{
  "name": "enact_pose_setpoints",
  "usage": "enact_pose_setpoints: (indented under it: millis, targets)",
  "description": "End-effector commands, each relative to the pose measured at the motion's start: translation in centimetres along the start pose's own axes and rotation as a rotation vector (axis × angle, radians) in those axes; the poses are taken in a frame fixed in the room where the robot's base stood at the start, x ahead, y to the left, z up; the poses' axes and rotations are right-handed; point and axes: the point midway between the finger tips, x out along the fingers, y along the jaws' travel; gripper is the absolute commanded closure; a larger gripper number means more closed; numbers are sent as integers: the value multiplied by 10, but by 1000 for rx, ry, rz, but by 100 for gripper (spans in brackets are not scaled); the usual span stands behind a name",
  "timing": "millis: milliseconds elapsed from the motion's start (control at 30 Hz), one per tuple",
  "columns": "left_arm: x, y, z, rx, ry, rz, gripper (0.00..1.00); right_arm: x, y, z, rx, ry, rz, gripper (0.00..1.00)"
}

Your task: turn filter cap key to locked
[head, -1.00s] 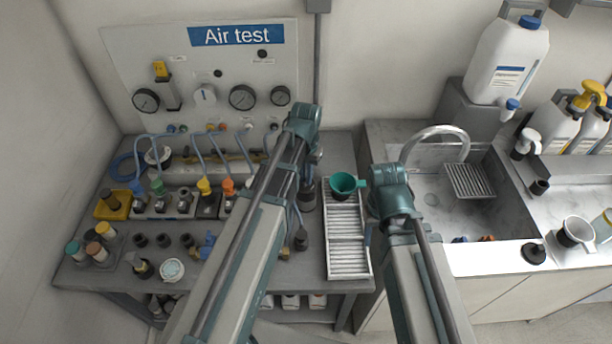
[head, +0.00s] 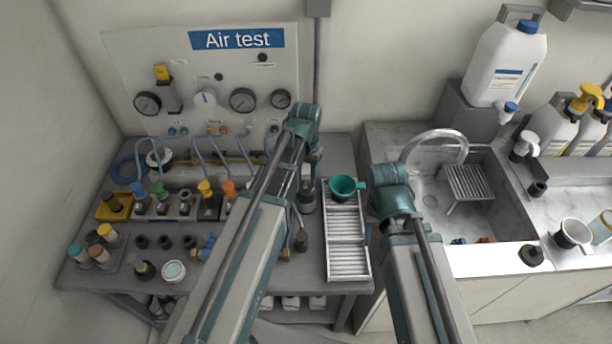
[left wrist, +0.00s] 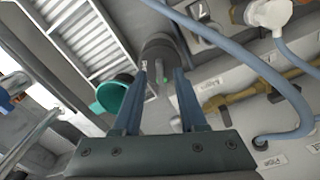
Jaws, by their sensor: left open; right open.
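My left gripper (left wrist: 153,100) is open in the left wrist view. Its two blue-grey fingers point at a dark grey round body (left wrist: 160,48), which sits just past and between the fingertips. A small green mark shows on that body. I cannot tell if the fingers touch it, nor make out a separate cap key or its position. In the head view a dark cylinder (head: 306,196) stands right of my left arm, partly covered by it; my left fingers are hidden there. My right arm reaches in beside the sink, with its fingers hidden behind its own links.
A teal funnel cup (head: 345,187) and a white slatted rack (head: 346,250) stand right of the cylinder. Blue hoses, capped fittings (head: 163,200) and the Air test panel (head: 200,75) are to the left. The sink (head: 432,190) is right.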

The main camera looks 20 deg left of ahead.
Motion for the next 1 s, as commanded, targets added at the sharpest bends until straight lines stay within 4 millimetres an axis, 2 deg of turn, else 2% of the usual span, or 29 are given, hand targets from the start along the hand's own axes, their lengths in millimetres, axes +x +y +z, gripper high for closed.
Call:
enact_pose_setpoints:
  millis: [33, 700, 833, 1000]
  targets:
    - [-10, 0, 0, 0, 0, 0, 59, -10, 1, 1, 0, 0, 0, 50]
    - [-108, 0, 0, 0, 0, 0, 59, -108, 10, 6, 2, 0, -1, 50]
    - [-122, 0, 0, 0, 0, 0, 59, -121, 11, 7, 5, 0, -1, 50]
    - [-127, 0, 0, 0, 0, 0, 59, -127, 12, 7, 8, 0, -2, 50]
